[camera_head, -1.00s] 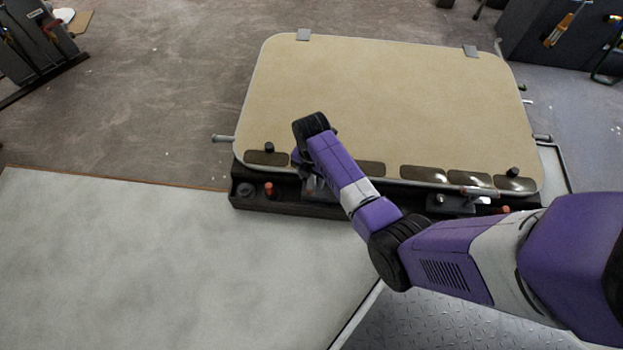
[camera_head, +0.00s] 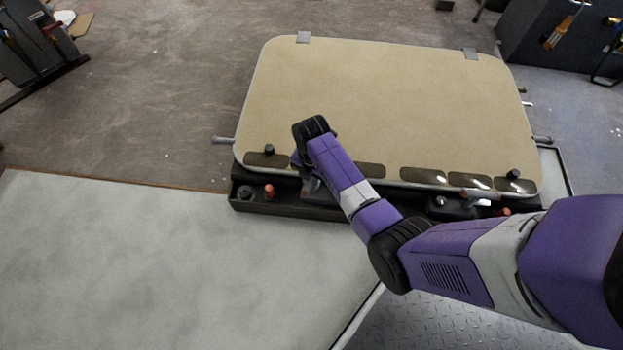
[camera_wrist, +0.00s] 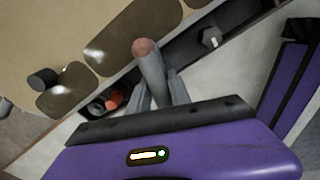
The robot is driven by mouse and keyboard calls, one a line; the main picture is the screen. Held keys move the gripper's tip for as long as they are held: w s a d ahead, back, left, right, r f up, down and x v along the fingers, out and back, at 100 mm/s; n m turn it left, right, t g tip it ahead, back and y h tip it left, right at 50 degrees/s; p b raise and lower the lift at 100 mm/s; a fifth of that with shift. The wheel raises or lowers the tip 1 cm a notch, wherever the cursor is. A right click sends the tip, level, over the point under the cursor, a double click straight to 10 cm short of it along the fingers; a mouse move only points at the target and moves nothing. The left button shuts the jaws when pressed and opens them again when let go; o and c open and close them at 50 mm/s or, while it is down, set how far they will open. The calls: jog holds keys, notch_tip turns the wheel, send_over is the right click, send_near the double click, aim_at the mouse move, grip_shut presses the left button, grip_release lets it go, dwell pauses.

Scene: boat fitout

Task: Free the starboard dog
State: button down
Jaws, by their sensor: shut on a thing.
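In the head view, a tan hatch lid (camera_head: 390,100) lies on a dark frame (camera_head: 275,209). My gripper (camera_head: 307,184) is low at the lid's front edge, left of the middle, mostly hidden by my own forearm. In the wrist view my gripper (camera_wrist: 163,98) is shut on a grey lever, the dog (camera_wrist: 149,65), which has a reddish-brown tip and points out past the fingers. Its base is hidden. A second lever (camera_head: 480,194) of the same kind sits at the right of the front edge. I cannot tell from the pictures which side is starboard.
Red knobs stand on the frame at the left (camera_head: 269,191) and right (camera_head: 503,210). Black knobs (camera_head: 269,149) and dark oval pads (camera_head: 423,175) line the lid's front. A pale panel (camera_head: 150,260) lies at front left. The floor (camera_head: 170,90) behind it is mostly open.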

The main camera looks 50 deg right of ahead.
jog(key=shift+p, duration=0.3)
jog(key=m+p, duration=0.2)
jog(key=m, duration=0.1)
jog(key=shift+r, duration=0.2)
jog(key=m+p, duration=0.3)
jog(key=m, duration=0.2)
jog(key=shift+f, duration=0.1)
jog(key=m+p, duration=0.1)
jog(key=m, duration=0.4)
jog(key=shift+p, duration=0.4)
jog(key=m+p, duration=0.1)
jog(key=m, duration=0.3)
jog(key=shift+f+m, duration=0.15)
jog(key=shift+m, duration=0.25)
jog(key=c, duration=1.1)
grip_release()
jog(key=shift+o, duration=0.2)
